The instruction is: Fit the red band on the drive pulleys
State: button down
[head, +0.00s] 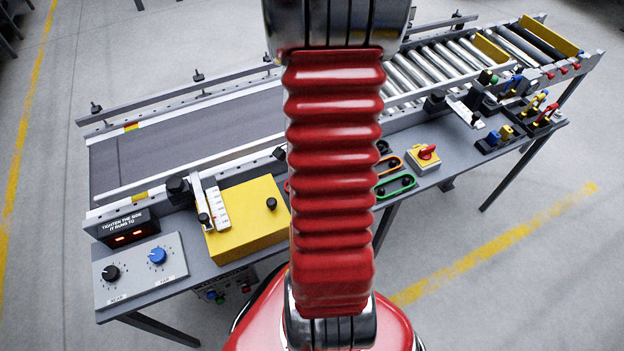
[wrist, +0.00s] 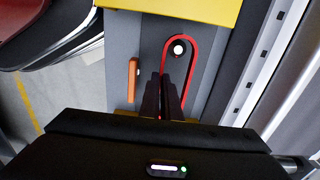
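In the wrist view, the red band (wrist: 194,65) curves around the far side of a pulley with a white centre (wrist: 179,48). Its two runs come down towards my gripper (wrist: 164,85). The dark fingers are close together, and the left run passes in between their tips, so the gripper looks shut on it. The fingers and gripper body hide the near end of the band, and I cannot see a second pulley. In the head view my arm covers the gripper and most of this spot.
A yellow box (head: 247,218) stands left of the arm. An orange band (head: 391,163) and a green band (head: 396,187) lie to its right, near a red knob on a yellow base (head: 424,158). The conveyor (head: 190,135) runs behind. An orange bar (wrist: 133,80) stands left of the fingers.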

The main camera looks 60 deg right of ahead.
jog(key=shift+f, duration=0.65)
jog(key=shift+f, duration=0.7)
jog(key=shift+f, duration=0.45)
jog(key=c, duration=1.5)
grip_release()
jog(key=shift+r, duration=4)
